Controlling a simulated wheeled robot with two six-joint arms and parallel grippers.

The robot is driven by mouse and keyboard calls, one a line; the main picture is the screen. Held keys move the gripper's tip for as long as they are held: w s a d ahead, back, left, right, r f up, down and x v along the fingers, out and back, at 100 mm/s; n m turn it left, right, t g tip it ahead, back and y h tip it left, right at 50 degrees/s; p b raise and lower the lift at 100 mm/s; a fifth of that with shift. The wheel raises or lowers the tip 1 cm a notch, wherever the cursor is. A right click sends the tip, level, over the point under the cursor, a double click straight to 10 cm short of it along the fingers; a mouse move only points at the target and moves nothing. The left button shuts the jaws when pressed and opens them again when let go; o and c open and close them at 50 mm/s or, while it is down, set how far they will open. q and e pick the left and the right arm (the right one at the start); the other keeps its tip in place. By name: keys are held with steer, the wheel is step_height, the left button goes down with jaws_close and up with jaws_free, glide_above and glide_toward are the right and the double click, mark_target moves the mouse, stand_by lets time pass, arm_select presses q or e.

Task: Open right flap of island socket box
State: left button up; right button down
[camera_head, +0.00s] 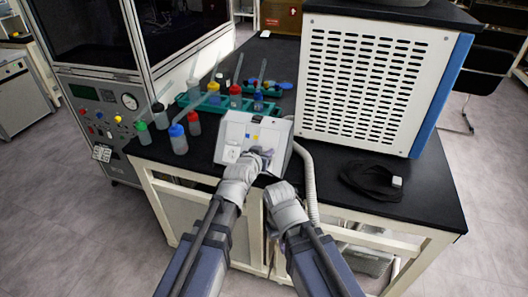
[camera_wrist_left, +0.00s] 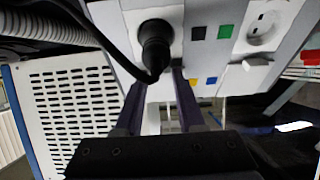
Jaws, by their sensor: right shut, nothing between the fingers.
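The white island socket box (camera_head: 238,128) stands at the front edge of the black worktop in the head view. It also fills the top of the left wrist view (camera_wrist_left: 210,62), with black, green, yellow and blue squares. A black plug (camera_wrist_left: 155,45) with a cable sits in one socket there; another socket (camera_wrist_left: 263,28) is bare. My left gripper (camera_head: 264,154) is at the box's front, hiding its right socket in the head view. Its fingers (camera_wrist_left: 160,85) are apart, just beside the plug, with no visible grip. My right gripper (camera_head: 281,188) is shut and empty, below and right of it.
A vented white machine (camera_head: 375,85) stands right of the box. A grey hose (camera_head: 308,180) runs down beside the box. A green rack (camera_head: 205,104) and several bottles (camera_head: 178,138) stand to the left.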

arm_select(q)
jaws_close()
stand_by(1.0)
